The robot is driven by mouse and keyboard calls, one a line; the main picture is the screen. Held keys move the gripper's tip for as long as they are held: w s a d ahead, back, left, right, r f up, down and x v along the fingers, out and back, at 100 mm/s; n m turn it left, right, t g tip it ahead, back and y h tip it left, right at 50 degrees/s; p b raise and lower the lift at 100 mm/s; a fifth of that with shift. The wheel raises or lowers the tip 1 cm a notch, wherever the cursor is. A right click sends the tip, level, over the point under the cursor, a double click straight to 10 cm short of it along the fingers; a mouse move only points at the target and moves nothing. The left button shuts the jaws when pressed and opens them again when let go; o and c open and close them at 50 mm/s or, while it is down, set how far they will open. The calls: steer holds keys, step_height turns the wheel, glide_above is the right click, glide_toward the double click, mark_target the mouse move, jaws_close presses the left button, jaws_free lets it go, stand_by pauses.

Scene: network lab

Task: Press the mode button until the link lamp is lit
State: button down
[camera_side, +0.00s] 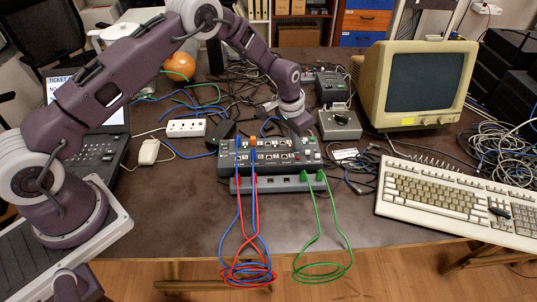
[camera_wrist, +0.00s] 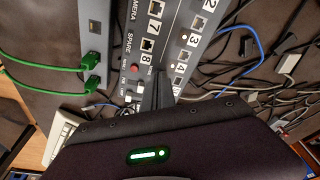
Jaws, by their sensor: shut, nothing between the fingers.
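A grey network box (camera_side: 228,160) with numbered ports lies on the table, and its port face also shows in the wrist view (camera_wrist: 171,48). My gripper (camera_side: 302,134) is at the right end of the box. In the wrist view my gripper (camera_wrist: 160,92) is shut and empty, its dark fingers beside the end with small switches or lamps. A small red round part (camera_wrist: 134,67) is near there; I cannot tell whether it is the mode button. Small print by it seems to read LINK. I cannot tell which lamp is the link lamp or whether it is lit.
A lower grey strip (camera_side: 275,185) in front of the box has green cables (camera_side: 321,205); red and blue cables hang over the table edge. A small grey box (camera_side: 339,125), a monitor (camera_side: 416,85) and a keyboard (camera_side: 440,198) stand right. Loose cables crowd behind.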

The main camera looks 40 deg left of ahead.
steer(key=shift+f, duration=0.1)
steer(key=shift+w+v, duration=0.25)
steer(key=shift+v, duration=1)
steer(key=shift+w+v, duration=0.25)
steer(key=shift+v, duration=1)
steer(key=shift+d, duration=0.15)
steer(key=shift+r, duration=0.4)
steer(key=s+a+r, duration=0.1)
steer(key=s+r, duration=0.3)
steer(key=r, duration=0.4)
steer(key=s+r+n+t, duration=0.1)
steer(key=s+r, duration=0.3)
steer(key=r, duration=0.3)
steer(key=s+a+r, duration=0.1)
steer(key=s+r, duration=0.4)
steer(key=r, duration=0.3)
steer(key=s+r+n+t, duration=0.1)
steer(key=s+r, duration=0.5)
steer(key=s, duration=0.5)
steer(key=s+a+f+n+t, duration=0.1)
steer(key=s+f, duration=0.1)
steer(key=s, duration=1.3)
steer(key=shift+s+a+y, duration=0.2)
steer(key=shift+a+y, duration=0.1)
steer(key=shift+a, duration=0.05)
